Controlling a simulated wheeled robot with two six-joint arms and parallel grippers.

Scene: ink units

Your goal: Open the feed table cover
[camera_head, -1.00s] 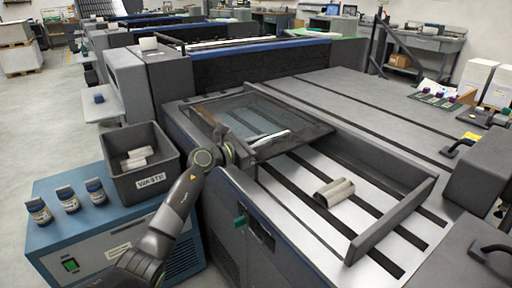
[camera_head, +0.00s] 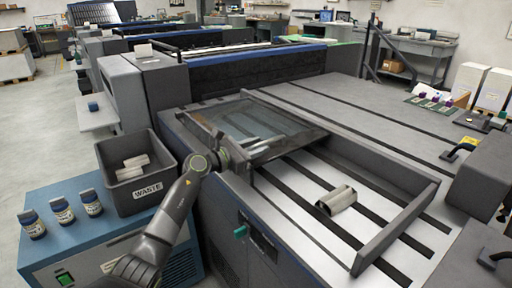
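The feed table cover (camera_head: 285,148) is a see-through panel in a dark frame, over the left end of the feed table (camera_head: 425,237). It looks flat or nearly flat; I cannot tell whether it is slightly raised. My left gripper (camera_head: 236,157) is at the cover's near left edge, seeming to touch the frame. Its fingers are dark and blend with the frame, so I cannot tell whether they are open or shut. My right gripper is not in view.
A grey rolled piece (camera_head: 337,200) lies on the striped feed table. A waste bin (camera_head: 148,196) holding pale rolls and several small jars (camera_head: 62,211) stand on the blue cabinet (camera_head: 110,232) at left. A dark raised rail (camera_head: 398,228) borders the table's right side.

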